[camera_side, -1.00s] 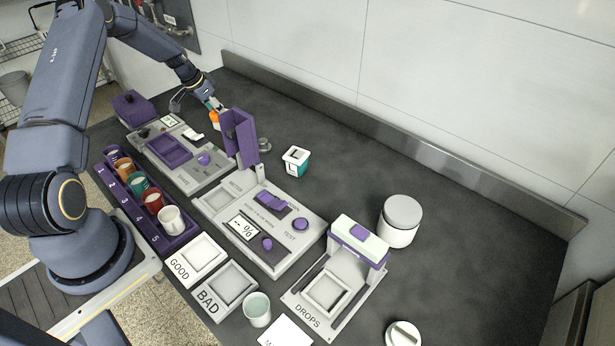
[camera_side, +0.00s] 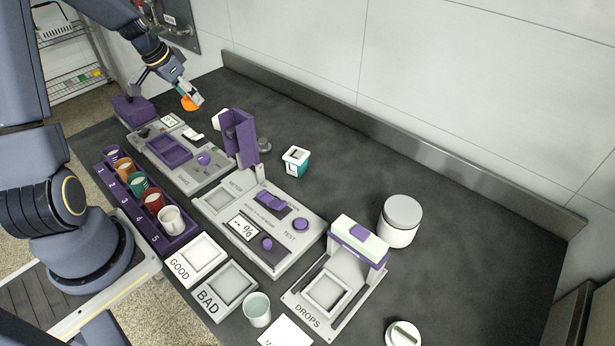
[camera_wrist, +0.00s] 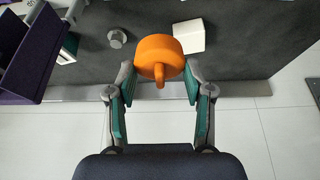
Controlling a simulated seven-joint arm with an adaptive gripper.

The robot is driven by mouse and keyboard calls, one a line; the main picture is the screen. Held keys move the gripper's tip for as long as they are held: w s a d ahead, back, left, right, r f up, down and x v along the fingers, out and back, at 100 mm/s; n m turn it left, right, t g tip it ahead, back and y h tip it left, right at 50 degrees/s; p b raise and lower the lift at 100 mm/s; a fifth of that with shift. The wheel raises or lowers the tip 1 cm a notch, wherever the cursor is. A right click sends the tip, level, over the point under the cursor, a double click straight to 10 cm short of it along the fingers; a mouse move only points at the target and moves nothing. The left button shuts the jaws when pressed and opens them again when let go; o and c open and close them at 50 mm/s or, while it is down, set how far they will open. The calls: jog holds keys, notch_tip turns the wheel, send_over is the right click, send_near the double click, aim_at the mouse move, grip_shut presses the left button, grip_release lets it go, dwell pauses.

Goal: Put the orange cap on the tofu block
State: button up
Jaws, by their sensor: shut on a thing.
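The orange cap (camera_side: 190,103) is held in my gripper (camera_side: 188,93) above the far left part of the counter. In the wrist view the cap (camera_wrist: 159,57) is round with a small knob and sits between the fingertips of my gripper (camera_wrist: 160,80). A plain white block, which looks like the tofu block (camera_side: 217,119), sits on the counter to the right of the cap, partly hidden behind a purple upright panel. In the wrist view the white block (camera_wrist: 189,36) shows just beyond the cap's right side. The cap is apart from it.
The purple upright panel (camera_side: 240,136) stands right of the block. A small grey knob-like piece (camera_side: 264,145) is behind the panel. A labelled white and green block (camera_side: 296,160) and a lidded white jar (camera_side: 400,220) stand farther right. The counter along the back wall is clear.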

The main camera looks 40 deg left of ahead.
jog(key=shift+w, duration=0.5)
jog(key=w+a+f, duration=0.2)
jog(key=w+f, duration=0.1)
jog(key=w, duration=0.1)
jog(key=w+a+f, duration=0.2)
jog(key=w+f, duration=0.1)
jog(key=w, duration=0.1)
jog(key=w+a+f, duration=0.2)
jog(key=w+f, duration=0.1)
jog(key=w, duration=0.1)
jog(key=shift+a+f, duration=0.1)
jog(key=shift+a, duration=0.3)
jog(key=shift+w+a+f, duration=0.1)
jog(key=shift+w+f, duration=0.1)
jog(key=shift+f, duration=1.6)
jog(key=shift+f, duration=0.2)
jog(key=o, duration=1.1)
